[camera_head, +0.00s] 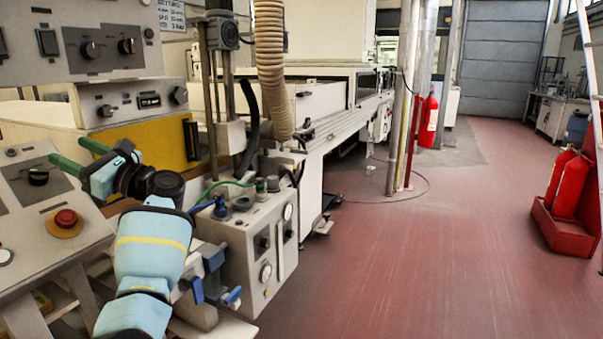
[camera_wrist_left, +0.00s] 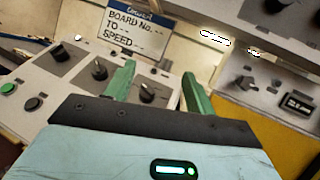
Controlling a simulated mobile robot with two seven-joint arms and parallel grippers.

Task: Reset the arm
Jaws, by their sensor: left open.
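My left arm (camera_head: 150,255), light blue with a yellow band, reaches up from the bottom left in the head view. My left gripper (camera_head: 74,154) has green fingers that stand apart, with nothing seen between them. It is in front of the machine's control panels, above the sloped panel with the red button (camera_head: 66,219). In the left wrist view the two green fingers (camera_wrist_left: 158,88) are spread, pointing at a panel with black knobs (camera_wrist_left: 97,68). I cannot tell how far they are from it. My right gripper is not in view.
A grey control box (camera_head: 250,250) with gauges and blue valve handles stands right beside my left arm. A ribbed hose (camera_head: 270,65) hangs behind. Red fire extinguishers (camera_head: 568,182) stand at the right. The red floor (camera_head: 400,260) in the middle is clear.

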